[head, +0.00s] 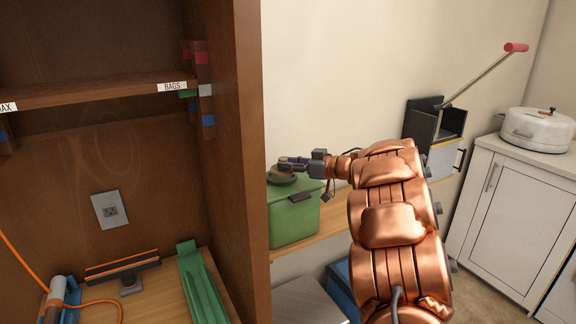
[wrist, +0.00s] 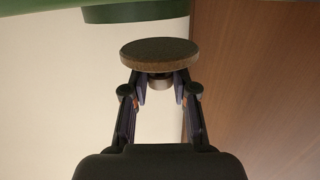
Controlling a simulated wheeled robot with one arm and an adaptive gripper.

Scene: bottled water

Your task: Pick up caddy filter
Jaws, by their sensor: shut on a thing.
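The green caddy (head: 292,218) stands on a wooden shelf just right of the cabinet side. A round dark green piece (head: 281,179) sits on its top; it also shows at the top of the wrist view (wrist: 135,13). My gripper (head: 287,165) is above that piece, reaching in from the right. In the wrist view my gripper (wrist: 160,88) is shut on the short metal neck of a brown disc (wrist: 160,52), which looks like the caddy filter. A gap shows between disc and dark green piece there. Whether they touch elsewhere cannot be told.
The tall brown cabinet side (head: 235,150) stands close left of the caddy. The pale wall (head: 340,70) is behind. A dark box with a red-handled lever (head: 516,47) and a white pot (head: 537,130) on a white counter are at the right.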

